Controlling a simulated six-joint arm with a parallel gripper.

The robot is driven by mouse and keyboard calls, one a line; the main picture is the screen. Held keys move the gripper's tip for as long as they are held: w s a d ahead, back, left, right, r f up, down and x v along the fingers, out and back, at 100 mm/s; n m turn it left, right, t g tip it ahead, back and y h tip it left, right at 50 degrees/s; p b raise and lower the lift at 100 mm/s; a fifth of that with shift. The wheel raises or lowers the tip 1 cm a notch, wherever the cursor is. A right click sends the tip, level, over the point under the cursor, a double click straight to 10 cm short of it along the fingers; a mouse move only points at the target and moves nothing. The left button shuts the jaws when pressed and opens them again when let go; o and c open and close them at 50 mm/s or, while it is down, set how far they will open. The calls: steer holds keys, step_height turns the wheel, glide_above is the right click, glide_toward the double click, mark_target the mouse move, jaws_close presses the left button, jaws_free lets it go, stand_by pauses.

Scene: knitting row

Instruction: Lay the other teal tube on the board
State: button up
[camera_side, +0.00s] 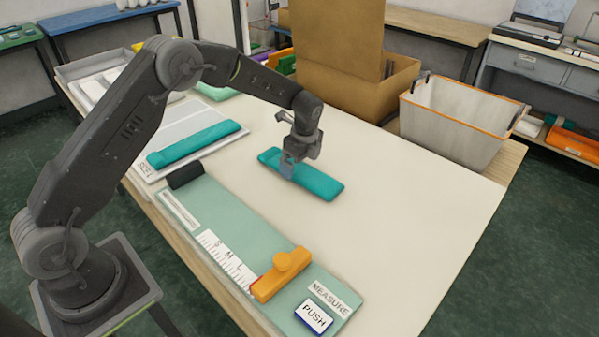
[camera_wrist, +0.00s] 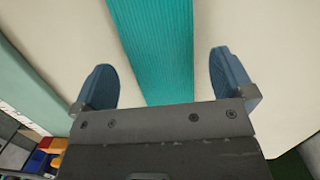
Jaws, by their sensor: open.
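One teal tube (camera_side: 312,181) lies flat on the cream table top in the side view. My gripper (camera_side: 287,168) is right over its left half, pointing down. In the wrist view the ribbed teal tube (camera_wrist: 155,50) runs between my two open blue fingers (camera_wrist: 165,85), with a gap on each side. A second teal tube (camera_side: 196,144) lies on a pale grey board at the left. The green measuring board (camera_side: 225,215) is at the front, with a size scale, a dark stop block (camera_side: 185,175) at one end and an orange slider (camera_side: 281,275).
A blue-and-white PUSH button (camera_side: 314,316) sits at the measuring board's near end. A cardboard box (camera_side: 335,75) and a white bin with an orange rim (camera_side: 455,115) stand at the back. The table right of the tube is clear.

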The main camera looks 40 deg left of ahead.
step_height(320, 180, down, 2)
steer(key=shift+a+f, duration=0.1)
steer(key=shift+a, duration=0.05)
steer(key=c, duration=0.9)
